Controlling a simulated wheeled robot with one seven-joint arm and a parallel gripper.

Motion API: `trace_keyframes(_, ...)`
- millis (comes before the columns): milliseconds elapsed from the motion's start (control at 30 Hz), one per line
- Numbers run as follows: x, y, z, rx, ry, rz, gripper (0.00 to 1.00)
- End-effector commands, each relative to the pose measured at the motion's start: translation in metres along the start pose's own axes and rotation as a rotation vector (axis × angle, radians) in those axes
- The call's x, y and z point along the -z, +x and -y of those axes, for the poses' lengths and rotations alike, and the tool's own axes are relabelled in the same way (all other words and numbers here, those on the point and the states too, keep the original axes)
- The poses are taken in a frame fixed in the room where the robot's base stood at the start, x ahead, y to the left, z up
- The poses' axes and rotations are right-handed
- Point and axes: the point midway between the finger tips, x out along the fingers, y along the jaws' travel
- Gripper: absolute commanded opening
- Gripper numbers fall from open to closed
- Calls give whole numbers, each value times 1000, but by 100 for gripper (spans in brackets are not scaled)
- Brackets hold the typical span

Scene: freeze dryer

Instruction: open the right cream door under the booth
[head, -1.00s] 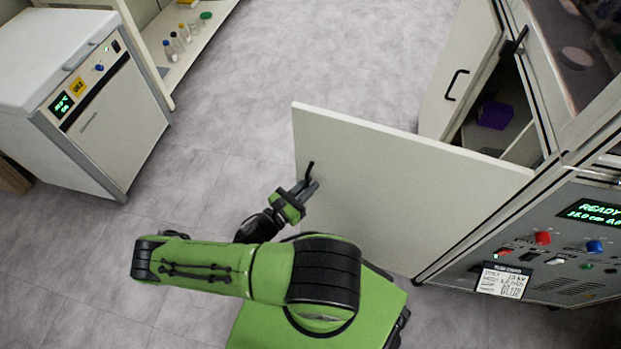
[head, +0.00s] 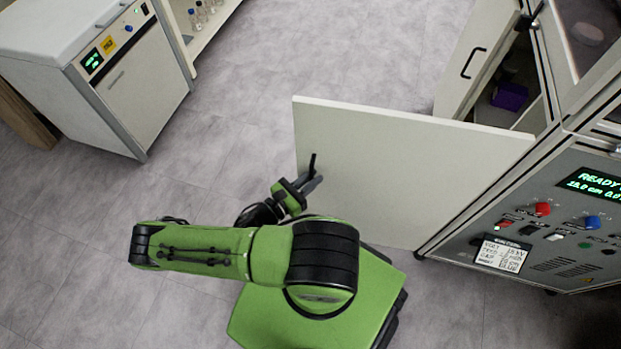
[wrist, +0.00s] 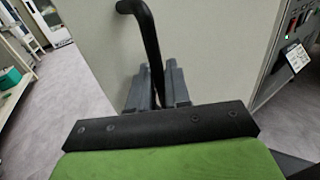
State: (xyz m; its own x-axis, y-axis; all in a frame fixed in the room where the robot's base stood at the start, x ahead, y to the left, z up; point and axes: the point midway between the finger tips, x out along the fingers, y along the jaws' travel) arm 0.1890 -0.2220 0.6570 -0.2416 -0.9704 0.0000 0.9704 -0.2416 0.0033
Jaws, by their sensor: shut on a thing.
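The right cream door (head: 400,170) stands swung wide out from the booth (head: 560,225), hinged at its right edge in the head view. Its black bar handle (head: 312,163) is near the door's free left edge. My gripper (head: 312,184) is shut on this handle. In the wrist view the handle (wrist: 146,35) rises from between the two grey fingers (wrist: 155,88), with the door face (wrist: 210,50) close behind. The other cream door (head: 465,65), with its own black handle (head: 473,63), also stands open farther back.
A purple box (head: 509,96) sits inside the open cabinet. The control panel (head: 570,215) is on the booth's right side. A white freezer unit (head: 120,80) and a shelf with bottles (head: 205,14) stand at the left. The grey floor between is clear.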

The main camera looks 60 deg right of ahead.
Motion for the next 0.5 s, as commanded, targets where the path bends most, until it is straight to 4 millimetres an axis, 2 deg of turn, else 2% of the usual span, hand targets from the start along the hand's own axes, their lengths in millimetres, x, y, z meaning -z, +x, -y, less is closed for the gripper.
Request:
trace_keyframes(33,0,0,1,3,0,1,19)
trace_keyframes(100,0,0,1,3,0,1,30)
trace_keyframes(500,0,-2,0,0,-1,0,30)
